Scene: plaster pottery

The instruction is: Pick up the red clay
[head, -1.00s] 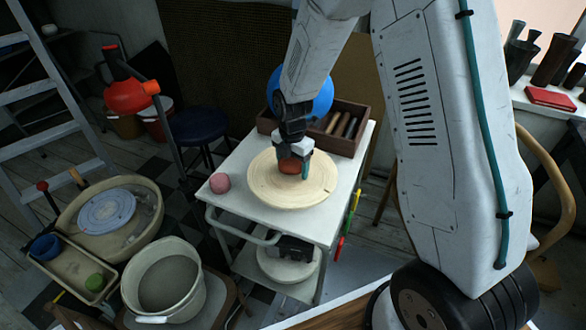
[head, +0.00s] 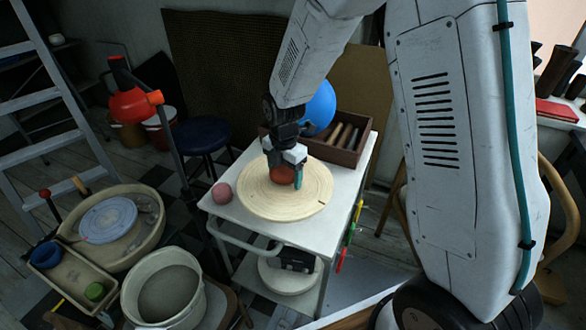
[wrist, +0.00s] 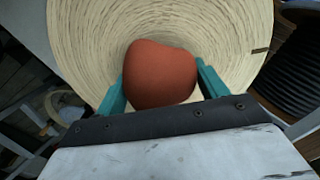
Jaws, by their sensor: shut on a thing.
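The red clay (head: 281,174) is a reddish-brown rounded lump. My gripper (head: 285,174) is shut on it, over the round pale wooden disc (head: 257,198) on the white cart. In the wrist view the red clay (wrist: 160,74) sits between the two teal fingers of my gripper (wrist: 162,82), with the disc (wrist: 85,35) below it. I cannot tell for sure whether the clay still touches the disc.
A wooden box of tools (head: 357,153) and a blue ball (head: 320,106) are behind. A red lamp (head: 134,104) stands to the left.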

